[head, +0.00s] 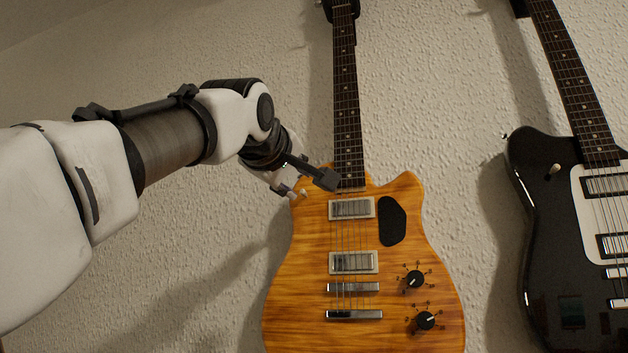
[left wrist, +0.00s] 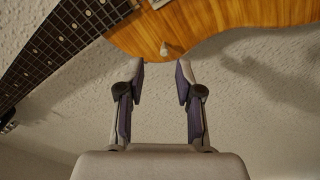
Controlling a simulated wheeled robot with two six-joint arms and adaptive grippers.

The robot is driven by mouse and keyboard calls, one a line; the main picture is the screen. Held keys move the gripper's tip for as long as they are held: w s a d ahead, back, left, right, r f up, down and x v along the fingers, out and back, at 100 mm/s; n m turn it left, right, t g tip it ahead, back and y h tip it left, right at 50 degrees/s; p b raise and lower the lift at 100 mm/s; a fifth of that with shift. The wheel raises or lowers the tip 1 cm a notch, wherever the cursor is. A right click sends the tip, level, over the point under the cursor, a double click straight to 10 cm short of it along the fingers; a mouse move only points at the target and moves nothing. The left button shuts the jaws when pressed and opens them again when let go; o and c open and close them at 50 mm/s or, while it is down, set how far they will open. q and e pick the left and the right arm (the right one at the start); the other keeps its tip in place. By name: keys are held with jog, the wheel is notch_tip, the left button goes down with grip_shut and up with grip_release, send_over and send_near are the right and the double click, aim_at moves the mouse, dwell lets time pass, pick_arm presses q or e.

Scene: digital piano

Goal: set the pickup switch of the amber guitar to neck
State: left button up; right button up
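The amber guitar (head: 300,285) hangs upright on the wall in the head view. Its body edge (left wrist: 215,17) fills the top of the left wrist view. Its pickup switch, a small pale-tipped lever (left wrist: 172,50), stands out near that edge, just beyond my fingertips and nearer the right finger. My left gripper (head: 303,187) is at the guitar's upper left horn in the head view. In the left wrist view the gripper (left wrist: 160,76) is open and empty, its fingers wide apart. In the head view my gripper largely covers the switch area. My right gripper is not in view.
The amber guitar's neck (head: 346,100) rises just right of my gripper. Its knobs (head: 415,279) are low on the right. A black guitar (head: 548,230) hangs farther right with its own switch. The textured wall (head: 215,45) is close behind.

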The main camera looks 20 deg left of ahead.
aim_at(302, 193)
pick_arm(q)
jog(key=w, duration=0.3)
jog(key=w+p, duration=0.1)
jog(key=shift+w+f, duration=0.35)
jog(key=shift+f, duration=0.05)
jog(key=shift+s+r, duration=0.1)
jog(key=shift+s, duration=0.3)
jog(key=shift+s+r, duration=0.1)
jog(key=shift+s, duration=0.25)
grip_shut()
jog(key=shift+w+a, duration=0.1)
jog(key=shift+w, duration=0.1)
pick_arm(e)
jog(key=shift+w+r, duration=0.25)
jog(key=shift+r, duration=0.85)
pick_arm(q)
jog(key=shift+p, duration=0.35)
jog(key=r+g+p, duration=0.1)
jog(key=g+p, duration=0.1)
jog(key=p, duration=0.3)
jog(key=r+g+p, duration=0.1)
jog(key=g+p, duration=0.1)
jog(key=p, duration=0.4)
jog(key=shift+w+r, duration=0.15)
jog(key=shift+w, duration=0.05)
jog(key=shift+f+g+p, duration=0.3)
jog(key=shift+p, duration=0.05)
jog(key=shift+f, duration=0.15)
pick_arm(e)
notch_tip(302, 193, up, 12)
